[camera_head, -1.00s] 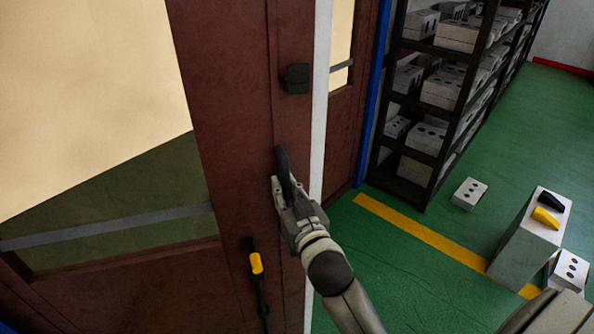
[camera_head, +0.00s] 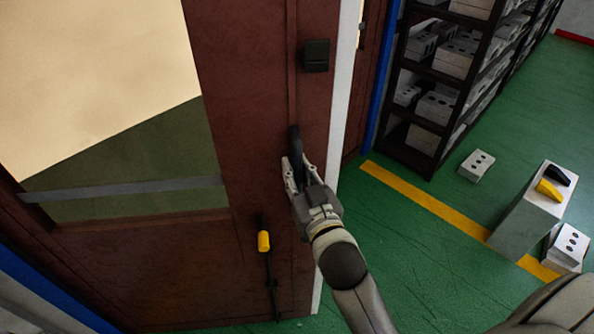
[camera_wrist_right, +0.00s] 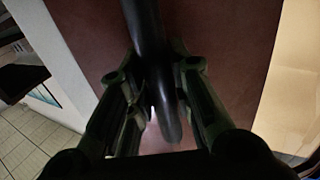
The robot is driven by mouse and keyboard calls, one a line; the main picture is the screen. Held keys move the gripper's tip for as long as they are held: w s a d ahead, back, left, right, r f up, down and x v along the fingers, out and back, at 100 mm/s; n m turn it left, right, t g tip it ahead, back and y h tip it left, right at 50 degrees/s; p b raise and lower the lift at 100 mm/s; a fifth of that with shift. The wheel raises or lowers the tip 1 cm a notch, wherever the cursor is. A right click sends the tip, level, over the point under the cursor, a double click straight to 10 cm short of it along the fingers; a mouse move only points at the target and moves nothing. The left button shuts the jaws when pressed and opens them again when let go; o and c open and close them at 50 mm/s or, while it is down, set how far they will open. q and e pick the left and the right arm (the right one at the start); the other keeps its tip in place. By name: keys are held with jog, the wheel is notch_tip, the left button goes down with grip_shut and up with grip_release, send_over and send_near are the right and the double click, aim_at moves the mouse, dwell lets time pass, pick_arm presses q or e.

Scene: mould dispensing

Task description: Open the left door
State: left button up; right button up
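The brown door (camera_head: 242,90) with a large glass pane fills the left of the head view. Its white edge (camera_head: 346,85) stands out in front of the frame behind it, so the door is ajar. A dark upright handle (camera_head: 294,145) is near that edge. My right gripper (camera_head: 299,172) has its fingers on both sides of the handle's lower part and looks shut on it. In the right wrist view the dark handle (camera_wrist_right: 150,35) runs between the fingers (camera_wrist_right: 162,70). My left gripper is not in view.
A black lock box (camera_head: 316,55) is above the handle, and a yellow-gripped bolt (camera_head: 264,242) is low on the door. A black shelf (camera_head: 432,72) with grey blocks, a loose block (camera_head: 476,166) and a pale stand (camera_head: 527,217) are at right. Green floor (camera_head: 420,270) is clear beside the door.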

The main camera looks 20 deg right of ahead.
jog(key=o, duration=0.3)
jog(key=shift+o, duration=0.2)
jog(key=s, duration=1.2)
jog(key=shift+a, duration=0.3)
